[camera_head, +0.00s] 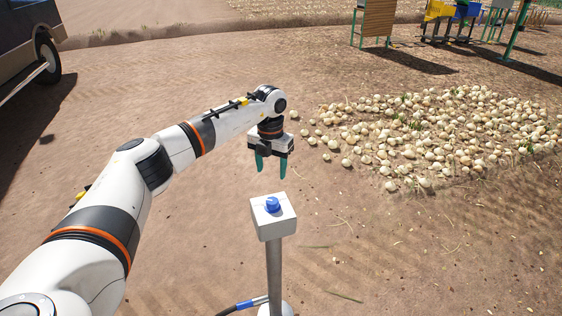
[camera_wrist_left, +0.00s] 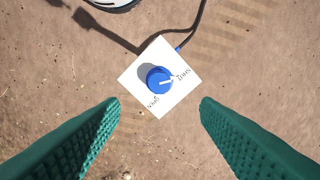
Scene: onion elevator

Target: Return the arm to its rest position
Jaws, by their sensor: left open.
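My left arm reaches in from the left in the head view. Its gripper (camera_head: 271,163) has two teal fingers pointing down, apart and empty. It hangs just behind and above a white control box (camera_head: 274,222) on a grey post. A blue knob (camera_head: 272,204) sits on top of the box. In the left wrist view the knob (camera_wrist_left: 159,80) lies ahead of and between the open fingers (camera_wrist_left: 160,105), not touched by them. The knob has a white pointer line, and dark lettering is printed on the box (camera_wrist_left: 140,72). My right gripper is in neither view.
A large heap of onions (camera_head: 430,135) lies on the bare soil at the right. A dark vehicle (camera_head: 25,50) stands at the upper left. Machinery with yellow and blue parts (camera_head: 440,10) stands at the far right. A cable (camera_head: 243,304) runs from the post's foot.

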